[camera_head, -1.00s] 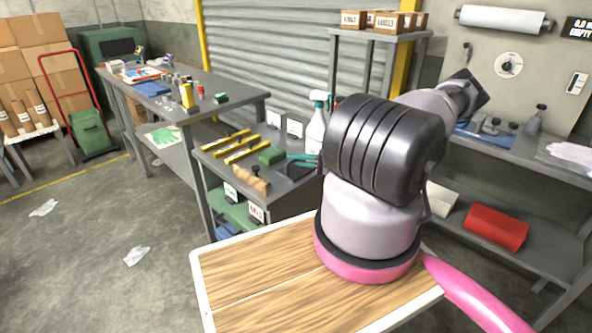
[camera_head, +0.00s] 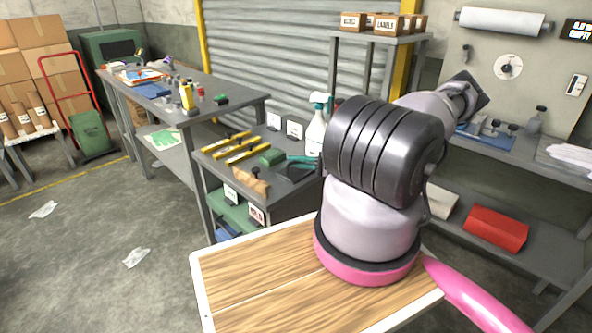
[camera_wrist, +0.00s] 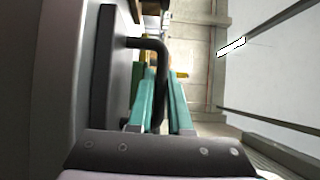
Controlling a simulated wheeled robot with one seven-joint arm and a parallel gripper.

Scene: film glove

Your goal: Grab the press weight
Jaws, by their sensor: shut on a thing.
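The press weight (camera_wrist: 106,75) appears in the wrist view as a dark grey block with a bent black bar handle on its side. My gripper (camera_wrist: 163,90) has two teal fingers, one on each side of the handle's lower part, and is shut on it. The block stands close along the left of the fingers. Its left side runs into a large grey surface, and I cannot tell where one ends. In the head view my arm reaches to the right workbench, and neither the gripper nor the weight can be made out there.
The right workbench (camera_head: 520,153) carries a blue mat, small tools and a white stack (camera_head: 572,154). A red box (camera_head: 496,228) lies on its lower shelf. A spray bottle (camera_head: 316,132) stands on the middle cart. The floor at left is mostly open.

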